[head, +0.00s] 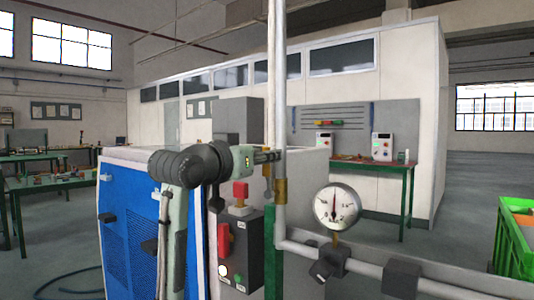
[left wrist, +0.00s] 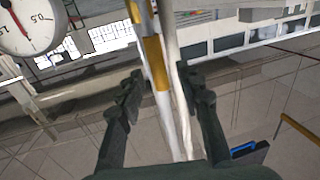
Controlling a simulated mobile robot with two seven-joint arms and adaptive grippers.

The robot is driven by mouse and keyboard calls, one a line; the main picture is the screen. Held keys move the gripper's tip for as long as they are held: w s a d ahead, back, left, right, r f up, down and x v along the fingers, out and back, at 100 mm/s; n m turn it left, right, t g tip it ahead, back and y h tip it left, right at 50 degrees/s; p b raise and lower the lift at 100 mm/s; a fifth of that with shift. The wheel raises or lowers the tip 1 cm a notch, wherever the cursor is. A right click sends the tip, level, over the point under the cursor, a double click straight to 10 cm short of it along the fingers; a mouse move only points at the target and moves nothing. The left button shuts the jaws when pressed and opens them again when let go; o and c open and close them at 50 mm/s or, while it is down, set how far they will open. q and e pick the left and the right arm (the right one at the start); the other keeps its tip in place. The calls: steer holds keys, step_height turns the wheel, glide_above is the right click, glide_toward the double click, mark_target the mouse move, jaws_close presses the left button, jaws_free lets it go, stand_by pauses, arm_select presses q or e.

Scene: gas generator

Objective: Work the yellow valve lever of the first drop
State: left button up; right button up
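A pale vertical pipe (head: 278,80) stands at the middle of the head view, with a yellow-brass fitting (head: 281,191) low on it. A small brownish-yellow piece, possibly the valve lever, hangs just left of the pipe; I cannot tell its shape. My left gripper (head: 270,156) reaches in from the left at the pipe, just above the fitting. In the left wrist view the fingers (left wrist: 160,75) are apart, with pale pipework and a yellow section (left wrist: 155,62) between and just beyond them. Contact is not clear. My right gripper is out of view.
A pressure gauge (head: 337,207) sits on the horizontal pipe (head: 370,268) to the right. A control box with a red switch (head: 240,248) is below my left gripper. A blue-sided cabinet (head: 130,220) stands at left, a green crate (head: 514,245) at the right edge.

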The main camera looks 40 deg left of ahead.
arm_select(q)
steer(key=shift+w+a, duration=0.15)
steer(key=shift+w, duration=0.85)
jaws_close()
